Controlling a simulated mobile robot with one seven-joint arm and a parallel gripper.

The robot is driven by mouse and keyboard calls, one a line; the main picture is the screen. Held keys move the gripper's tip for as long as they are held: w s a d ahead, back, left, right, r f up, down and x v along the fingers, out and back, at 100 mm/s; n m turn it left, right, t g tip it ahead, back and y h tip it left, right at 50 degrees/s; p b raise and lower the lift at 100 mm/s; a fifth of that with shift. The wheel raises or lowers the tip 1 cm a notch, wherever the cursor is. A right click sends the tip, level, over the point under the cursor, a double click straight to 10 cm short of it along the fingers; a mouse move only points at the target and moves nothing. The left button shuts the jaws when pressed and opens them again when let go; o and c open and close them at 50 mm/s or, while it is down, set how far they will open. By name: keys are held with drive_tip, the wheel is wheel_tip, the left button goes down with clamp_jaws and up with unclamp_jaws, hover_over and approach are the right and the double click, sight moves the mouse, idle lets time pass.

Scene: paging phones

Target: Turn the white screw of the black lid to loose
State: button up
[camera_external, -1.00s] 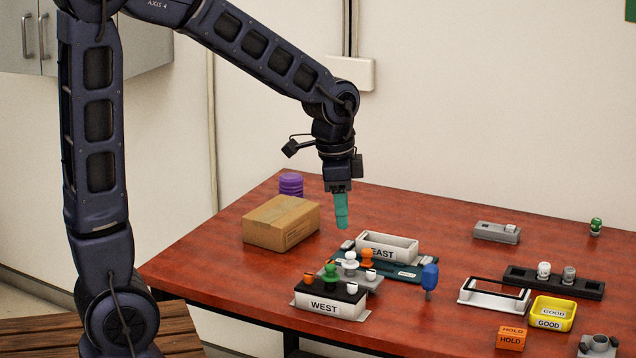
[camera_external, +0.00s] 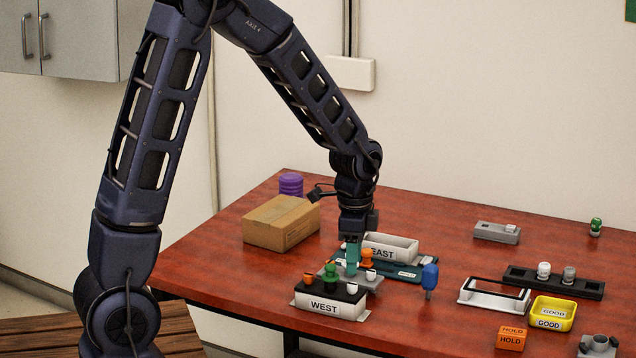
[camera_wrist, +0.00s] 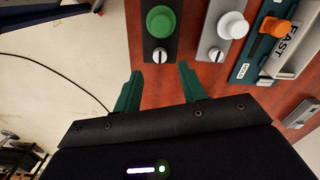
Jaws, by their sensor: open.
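The black lid (camera_external: 329,291) lies on the white WEST box (camera_external: 322,304). It has a green knob (camera_external: 331,276) in the middle, an orange screw (camera_external: 308,279) at the left end and a white screw (camera_external: 352,288) at the right end. In the wrist view the white screw (camera_wrist: 160,56) shows a dark slot running roughly up and down the picture, beside the green knob (camera_wrist: 161,21). My gripper (camera_external: 351,272) points down just above the white screw. In the wrist view its green fingers (camera_wrist: 160,70) are apart and empty, with the screw lined up between and beyond the tips.
A grey lid (camera_wrist: 212,30) with a white knob and screw stands close beside the black lid. Beyond it are a teal lid (camera_external: 397,270) with an orange knob and the EAST box (camera_external: 390,247). A blue-handled tool (camera_external: 430,276) stands right; a cardboard box (camera_external: 281,222) stands behind left.

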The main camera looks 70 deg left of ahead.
sight(353, 283)
drive_tip(key=shift+f, duration=2.65)
clamp_jaws()
